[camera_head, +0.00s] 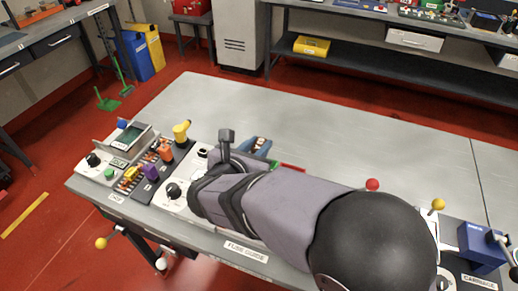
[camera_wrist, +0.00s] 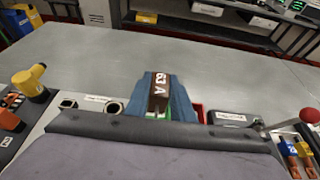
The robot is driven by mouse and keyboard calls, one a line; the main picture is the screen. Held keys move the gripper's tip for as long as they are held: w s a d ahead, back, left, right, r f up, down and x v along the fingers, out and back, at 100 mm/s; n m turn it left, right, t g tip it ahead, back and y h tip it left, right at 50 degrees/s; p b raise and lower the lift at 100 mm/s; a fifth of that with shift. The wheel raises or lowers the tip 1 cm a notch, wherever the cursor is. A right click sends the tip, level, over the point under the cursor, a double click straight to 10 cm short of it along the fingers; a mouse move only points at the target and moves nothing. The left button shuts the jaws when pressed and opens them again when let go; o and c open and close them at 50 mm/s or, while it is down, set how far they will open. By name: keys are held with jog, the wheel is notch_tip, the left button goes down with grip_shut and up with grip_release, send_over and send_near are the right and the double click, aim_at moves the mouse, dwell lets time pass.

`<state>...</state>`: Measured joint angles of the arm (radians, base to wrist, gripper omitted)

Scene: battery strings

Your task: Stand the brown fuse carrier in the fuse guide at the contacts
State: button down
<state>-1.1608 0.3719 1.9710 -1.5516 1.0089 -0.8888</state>
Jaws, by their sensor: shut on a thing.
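The brown fuse carrier (camera_wrist: 159,93), marked 63 A, stands between the blue fingers of my gripper (camera_wrist: 162,98) in the wrist view. My gripper is shut on it. In the head view the carrier (camera_head: 260,143) shows only as a small brown patch beside a blue finger of my gripper (camera_head: 256,144), beyond my arm. A green part shows just under the carrier in the wrist view. The FUSE GUIDE label (camera_head: 245,250) is on the bench's front edge. The guide and its contacts are hidden behind my arm, so I cannot tell how the carrier sits relative to them.
A yellow tool (camera_head: 181,130), orange and purple parts and a black knob (camera_head: 93,159) stand at the left. A red ball knob (camera_head: 372,184), a yellow ball knob (camera_head: 438,204) and a blue block (camera_head: 482,243) stand at the right. The bench's far side (camera_head: 300,110) is clear.

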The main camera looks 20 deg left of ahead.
jog(key=s+a+r+n+y+p, duration=0.1)
jog(key=s+a+n+y+p, duration=0.1)
jog(key=s+a+p, duration=0.3)
jog(key=s+a+n+y+p, duration=0.1)
jog(key=s+a+y+p, duration=0.1)
jog(key=s, duration=0.5)
jog(key=s+d+f+m+h+p, duration=0.1)
jog(key=s+d+f+m+h, duration=0.1)
jog(key=d, duration=0.6)
jog(key=shift+s+m+h, duration=0.2)
jog(key=shift+m+h, duration=0.3)
jog(key=shift+h, duration=0.5)
jog(key=shift+d, duration=0.1)
jog(key=shift+f+b, duration=3.2)
jog(key=shift+f, duration=1.1)
jog(key=shift+f, duration=0.25)
